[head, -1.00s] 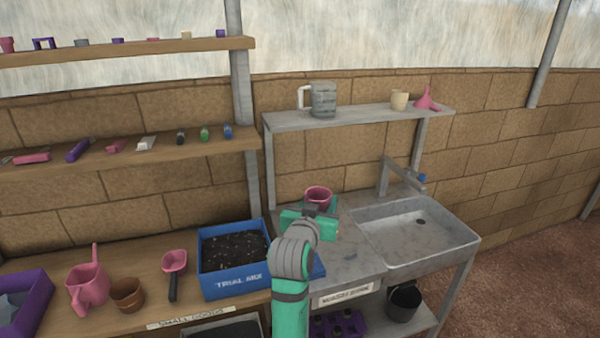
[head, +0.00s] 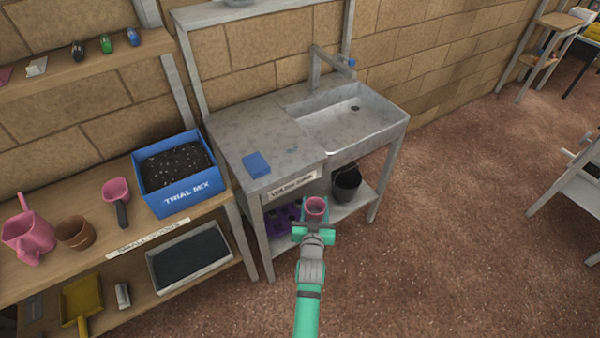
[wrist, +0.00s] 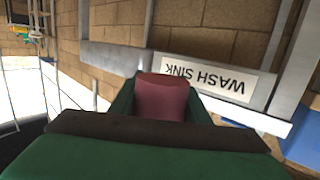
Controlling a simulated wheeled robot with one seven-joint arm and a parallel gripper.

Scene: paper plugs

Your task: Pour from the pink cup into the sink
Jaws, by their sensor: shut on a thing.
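The pink cup (head: 317,207) is held upright in my gripper (head: 315,228), in front of the sink bench. My gripper is shut on it, and the cup also shows between the fingers in the wrist view (wrist: 162,100). The cup's contents cannot be made out. The grey sink (head: 350,118) is set in the right part of the bench, beyond and above the cup in the head view. A tap (head: 330,62) with a blue end stands at its back edge.
A blue sponge-like block (head: 256,165) lies on the bench top. A dark bucket (head: 346,184) stands on the shelf below.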

